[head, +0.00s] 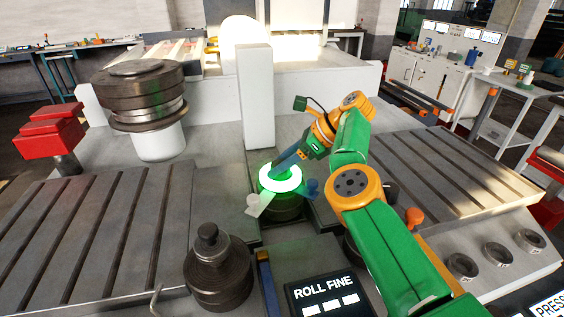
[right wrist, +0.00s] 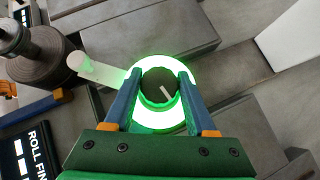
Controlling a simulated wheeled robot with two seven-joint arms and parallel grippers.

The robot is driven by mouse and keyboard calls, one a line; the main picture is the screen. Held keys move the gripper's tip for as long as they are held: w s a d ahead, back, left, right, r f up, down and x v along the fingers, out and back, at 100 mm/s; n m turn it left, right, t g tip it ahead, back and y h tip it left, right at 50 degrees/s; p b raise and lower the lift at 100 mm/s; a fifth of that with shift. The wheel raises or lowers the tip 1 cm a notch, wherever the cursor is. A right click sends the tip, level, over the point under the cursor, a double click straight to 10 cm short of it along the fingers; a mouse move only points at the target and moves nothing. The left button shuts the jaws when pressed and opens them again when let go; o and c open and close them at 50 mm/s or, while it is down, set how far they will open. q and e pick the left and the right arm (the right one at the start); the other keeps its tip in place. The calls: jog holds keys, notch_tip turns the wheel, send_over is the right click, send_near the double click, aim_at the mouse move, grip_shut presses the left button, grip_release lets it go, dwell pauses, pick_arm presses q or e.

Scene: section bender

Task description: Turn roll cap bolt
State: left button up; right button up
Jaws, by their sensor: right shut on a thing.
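The roll cap bolt (right wrist: 158,80) is a dark round head with a pale line on its top, in the middle of the right wrist view. A glowing green-white ring (right wrist: 185,118) surrounds it; this ring also shows in the head view (head: 281,190). My right gripper (right wrist: 158,92) has its two blue fingers on opposite sides of the bolt head, shut on it. In the head view my right gripper (head: 277,172) reaches down into the ring from the upper right and hides the bolt. My left gripper is in neither view.
A pale lever (head: 257,204) sticks out beside the ring. A dark stepped roller (head: 215,270) stands front left, near the ROLL FINE panel (head: 325,294). A white post (head: 256,100) rises behind the ring. A large roller stack (head: 140,95) stands back left. Slotted plates lie on both sides.

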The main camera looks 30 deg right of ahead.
jog(key=shift+s+a+f, duration=0.1)
jog(key=shift+f, duration=0.15)
jog(key=o, duration=1.2)
jog(key=shift+o, duration=0.7)
jog(key=shift+a, duration=0.15)
jog(key=shift+r, duration=0.1)
jog(key=b+v, duration=0.1)
jog(key=v, duration=0.6)
